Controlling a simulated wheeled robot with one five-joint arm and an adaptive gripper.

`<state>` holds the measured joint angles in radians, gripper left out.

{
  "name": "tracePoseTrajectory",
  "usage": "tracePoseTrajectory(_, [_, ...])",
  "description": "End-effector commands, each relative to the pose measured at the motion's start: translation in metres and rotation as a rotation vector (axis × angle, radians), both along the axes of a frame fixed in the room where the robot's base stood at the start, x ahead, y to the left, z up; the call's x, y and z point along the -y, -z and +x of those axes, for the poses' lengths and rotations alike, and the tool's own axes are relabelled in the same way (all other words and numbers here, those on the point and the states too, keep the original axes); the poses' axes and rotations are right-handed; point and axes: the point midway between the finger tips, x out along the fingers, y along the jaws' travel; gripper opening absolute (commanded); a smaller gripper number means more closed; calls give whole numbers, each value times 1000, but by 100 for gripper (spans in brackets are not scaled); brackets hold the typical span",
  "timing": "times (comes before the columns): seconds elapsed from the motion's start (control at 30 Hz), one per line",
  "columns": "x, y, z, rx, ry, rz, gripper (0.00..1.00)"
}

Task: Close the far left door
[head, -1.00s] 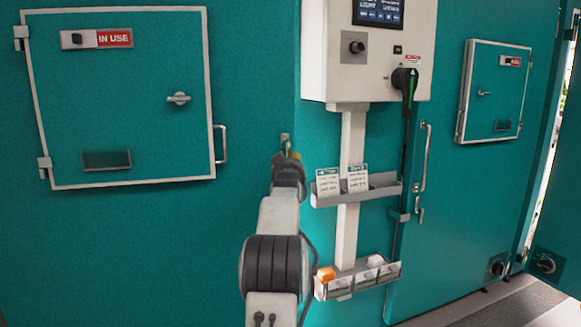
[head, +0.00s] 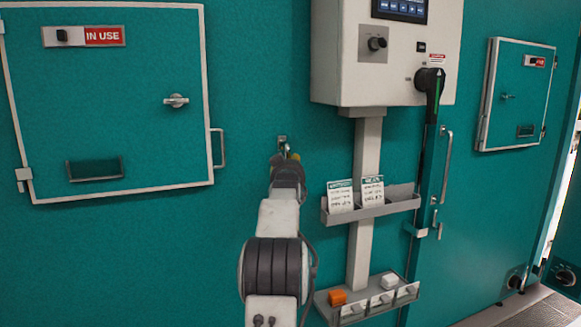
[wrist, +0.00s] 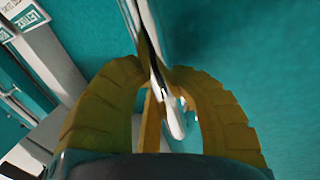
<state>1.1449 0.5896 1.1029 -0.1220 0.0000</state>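The left teal door (head: 110,255) fills the left of the head view, carrying a framed hatch with an "IN USE" tag. It looks nearly flush with the wall; I cannot tell whether a small gap remains. My gripper (head: 287,160) is at this door's right side, at a metal handle (head: 282,141) whose top shows just above it. In the wrist view, the yellow fingers of my gripper (wrist: 160,78) curve in on both sides of the silver handle (wrist: 176,122), tips close together. The fingers hide part of the handle.
A white control box (head: 385,75) with a screen and black lever hangs right of my gripper. Below it on a post are a card holder (head: 395,204) and a lower tray (head: 370,303). Another teal door (head: 470,240) with a long handle stands further right.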

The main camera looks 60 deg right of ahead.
Motion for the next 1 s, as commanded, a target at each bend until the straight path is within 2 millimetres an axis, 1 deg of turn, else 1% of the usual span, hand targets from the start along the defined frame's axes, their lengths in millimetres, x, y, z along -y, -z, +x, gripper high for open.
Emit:
tracePoseTrajectory(0.03, [-2, 1, 5, -1, -8, 2, 0])
tracePoseTrajectory(0.17, [-3, 1, 6, -1, -9, 2, 0])
tracePoseTrajectory(0.2, [-3, 1, 6, -1, -9, 2, 10])
tracePoseTrajectory(0.7, [-2, 1, 5, -1, -8, 2, 55])
tracePoseTrajectory(1.0, [-2, 1, 4, -1, -6, 2, 55])
